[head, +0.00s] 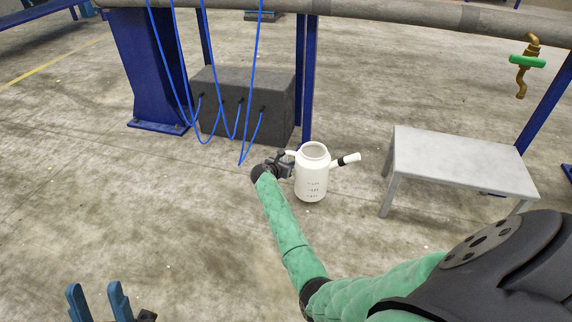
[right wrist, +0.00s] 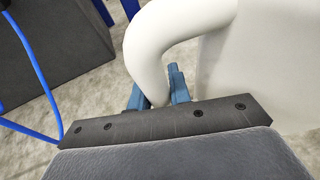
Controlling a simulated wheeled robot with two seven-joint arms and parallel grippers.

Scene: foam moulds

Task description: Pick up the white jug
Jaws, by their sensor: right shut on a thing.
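My right gripper (head: 284,164) is at the handle, left of the body. In the right wrist view its blue fingers (right wrist: 160,90) are shut on the white handle (right wrist: 152,58), with the jug's body (right wrist: 265,70) to the right. My left gripper (head: 98,302) is at the bottom left, far from the jug, empty, its two blue fingers apart.
A dark grey block (head: 240,108) with blue hoses stands behind the jug, beside blue posts (head: 308,85). A light grey bench (head: 465,160) stands to the right. A brass tap (head: 524,70) with a green handle hangs from the pipe (head: 400,13). The floor at left is clear.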

